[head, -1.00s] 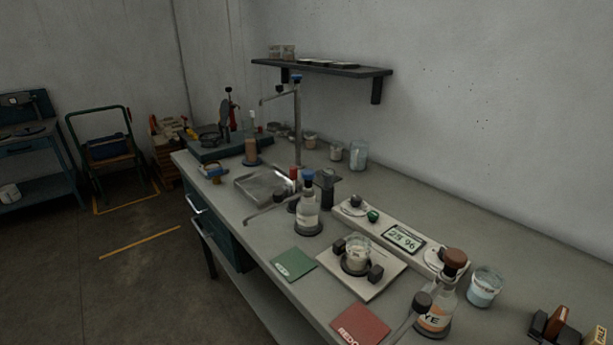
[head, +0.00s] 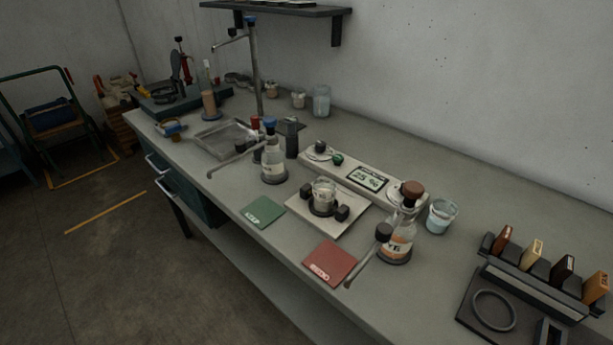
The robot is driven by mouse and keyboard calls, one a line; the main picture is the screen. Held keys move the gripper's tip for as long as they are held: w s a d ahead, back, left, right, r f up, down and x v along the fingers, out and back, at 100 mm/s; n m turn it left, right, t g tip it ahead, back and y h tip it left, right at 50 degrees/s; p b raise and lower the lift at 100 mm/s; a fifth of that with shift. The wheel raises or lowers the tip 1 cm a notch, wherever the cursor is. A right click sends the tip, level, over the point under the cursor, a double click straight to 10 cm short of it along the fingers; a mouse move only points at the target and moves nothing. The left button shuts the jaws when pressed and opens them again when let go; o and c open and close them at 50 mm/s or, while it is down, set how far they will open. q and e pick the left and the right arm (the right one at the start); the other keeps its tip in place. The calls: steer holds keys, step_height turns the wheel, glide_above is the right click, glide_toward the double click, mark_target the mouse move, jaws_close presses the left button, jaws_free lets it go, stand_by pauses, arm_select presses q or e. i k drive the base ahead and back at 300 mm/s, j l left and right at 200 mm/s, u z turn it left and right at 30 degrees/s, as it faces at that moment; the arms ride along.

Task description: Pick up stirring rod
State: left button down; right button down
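I cannot pick out a stirring rod with certainty. A glass beaker with pale blue liquid (head: 441,219) stands at the right of the bench, and any thin rod in it is too small to tell. A small glass beaker (head: 324,192) sits on a light square plate (head: 345,224) between dark knobs. A thin grey bar with a dark knob (head: 364,259) lies beside the orange-labelled flask (head: 397,240). A similar bar (head: 230,162) reaches out beside the clear flask (head: 272,166). Neither of my grippers is in view.
The grey bench (head: 400,299) runs from back left to front right. A green card (head: 264,212) and a red card (head: 330,261) lie near its front edge. A tall metal stand (head: 256,75) rises behind the tray (head: 222,136). A dark rack (head: 545,275) holds several blocks at right.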

mark_target(255, 117)
steer(key=i+j+z, duration=0.15)
steer(key=j+z, duration=0.25)
steer(key=i+j+z, duration=0.15)
steer(key=j+z, duration=0.65)
steer(key=i+j, duration=0.05)
steer(key=j, duration=0.05)
